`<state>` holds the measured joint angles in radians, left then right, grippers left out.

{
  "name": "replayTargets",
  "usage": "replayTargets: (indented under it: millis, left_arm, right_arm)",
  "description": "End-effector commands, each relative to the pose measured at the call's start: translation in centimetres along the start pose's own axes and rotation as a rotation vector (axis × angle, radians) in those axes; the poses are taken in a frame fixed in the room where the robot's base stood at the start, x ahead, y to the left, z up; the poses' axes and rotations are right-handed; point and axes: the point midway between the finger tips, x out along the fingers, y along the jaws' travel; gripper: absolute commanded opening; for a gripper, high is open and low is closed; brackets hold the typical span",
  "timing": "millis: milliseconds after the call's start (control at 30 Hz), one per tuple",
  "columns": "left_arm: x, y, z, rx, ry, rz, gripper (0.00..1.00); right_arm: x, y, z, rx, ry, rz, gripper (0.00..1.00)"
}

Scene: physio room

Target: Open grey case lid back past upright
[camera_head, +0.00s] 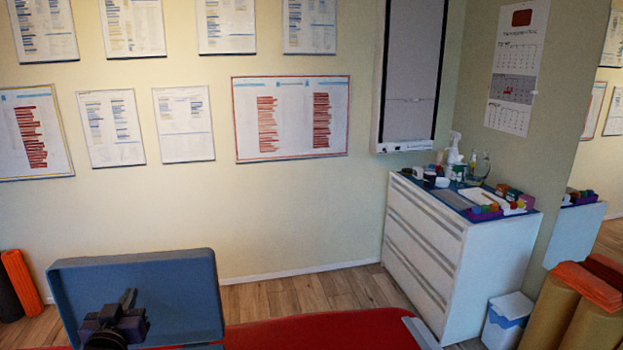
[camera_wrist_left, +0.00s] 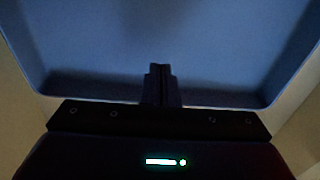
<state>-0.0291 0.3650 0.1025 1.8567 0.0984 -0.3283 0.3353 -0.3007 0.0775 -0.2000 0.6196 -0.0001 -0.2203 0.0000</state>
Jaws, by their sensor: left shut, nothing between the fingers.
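The grey case's lid (camera_head: 185,285), blue-grey in this light, stands raised at the lower left of the head view. Its hollow inner side with a raised rim faces me; I cannot tell exactly how far it tilts. The case's lower part is out of view. My left gripper (camera_head: 130,298) is in front of the lid's inner side, shut and empty. In the left wrist view the lid's inner face (camera_wrist_left: 165,35) fills the upper picture, and the shut fingers (camera_wrist_left: 160,70) point at it. Whether they touch it is not clear. My right gripper is not in view.
A red surface (camera_head: 320,332) lies at the bottom, right of the lid. A white drawer cabinet (camera_head: 420,245) with bottles and small items stands at the right, near a white bin (camera_head: 507,318) and rolled mats (camera_head: 590,310). Wooden floor and a wall lie behind the lid.

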Motion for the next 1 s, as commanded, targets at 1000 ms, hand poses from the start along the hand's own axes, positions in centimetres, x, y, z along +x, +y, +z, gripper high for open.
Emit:
replayTargets:
  millis: [1000]
  left_arm:
    - [2.3,0.0,0.0,-0.001,0.001,-0.001,0.0]
  right_arm:
    - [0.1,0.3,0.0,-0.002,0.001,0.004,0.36]
